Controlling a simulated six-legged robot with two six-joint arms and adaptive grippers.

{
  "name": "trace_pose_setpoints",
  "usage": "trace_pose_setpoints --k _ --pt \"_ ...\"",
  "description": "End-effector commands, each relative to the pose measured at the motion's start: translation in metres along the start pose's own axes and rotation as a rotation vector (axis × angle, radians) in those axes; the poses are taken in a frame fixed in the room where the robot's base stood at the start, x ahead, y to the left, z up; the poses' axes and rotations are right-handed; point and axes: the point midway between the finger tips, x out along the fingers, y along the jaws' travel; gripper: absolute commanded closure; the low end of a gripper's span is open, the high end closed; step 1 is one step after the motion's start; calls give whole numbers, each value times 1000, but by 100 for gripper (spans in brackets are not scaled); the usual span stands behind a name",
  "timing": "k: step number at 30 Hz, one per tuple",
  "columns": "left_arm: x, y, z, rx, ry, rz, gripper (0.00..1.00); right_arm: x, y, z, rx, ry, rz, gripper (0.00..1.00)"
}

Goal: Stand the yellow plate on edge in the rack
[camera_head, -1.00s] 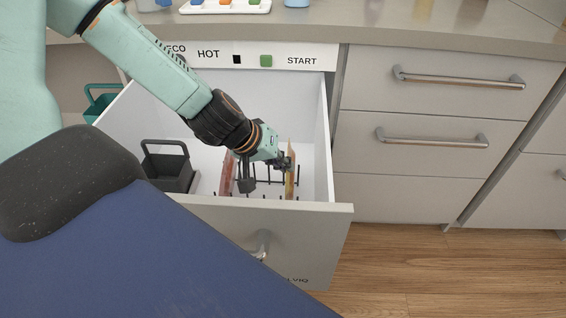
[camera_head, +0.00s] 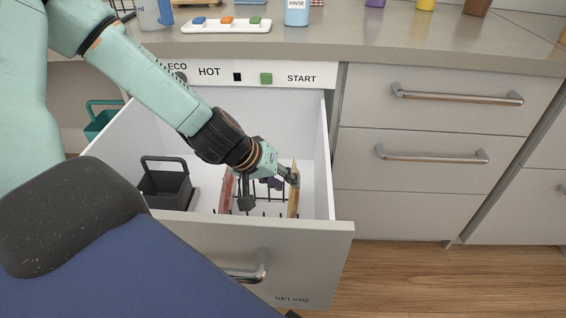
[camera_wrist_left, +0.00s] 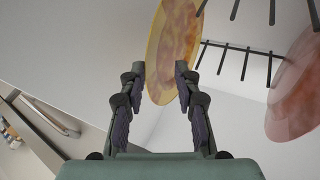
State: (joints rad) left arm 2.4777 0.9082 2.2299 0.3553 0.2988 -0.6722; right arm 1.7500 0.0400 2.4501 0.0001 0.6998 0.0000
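The yellow plate (camera_head: 295,200) stands on edge at the right side of the rack (camera_head: 262,214) inside the open drawer. It has a brownish stained face in the left wrist view (camera_wrist_left: 176,45). My left gripper (camera_head: 283,180) is at the plate's upper part. In the left wrist view its two fingers (camera_wrist_left: 158,72) are spread apart, with the plate's near edge between and just beyond the tips. No firm grip shows, and I cannot tell whether a finger touches the plate. My right gripper is not in view.
A reddish plate (camera_head: 226,192) stands on edge at the rack's left side. A dark basket (camera_head: 166,190) sits further left in the drawer. The drawer's front wall (camera_head: 290,236) and right wall (camera_head: 325,165) are close to the rack. Bottles and a button tray (camera_head: 226,25) stand on the counter.

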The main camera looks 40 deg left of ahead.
Motion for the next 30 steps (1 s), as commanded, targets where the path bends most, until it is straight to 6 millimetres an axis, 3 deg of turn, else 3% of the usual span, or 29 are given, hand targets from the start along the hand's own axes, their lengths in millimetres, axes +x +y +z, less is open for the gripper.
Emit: trace_pose_setpoints --k 30 --pt "-63 36 -31 0 2 6 68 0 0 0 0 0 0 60"
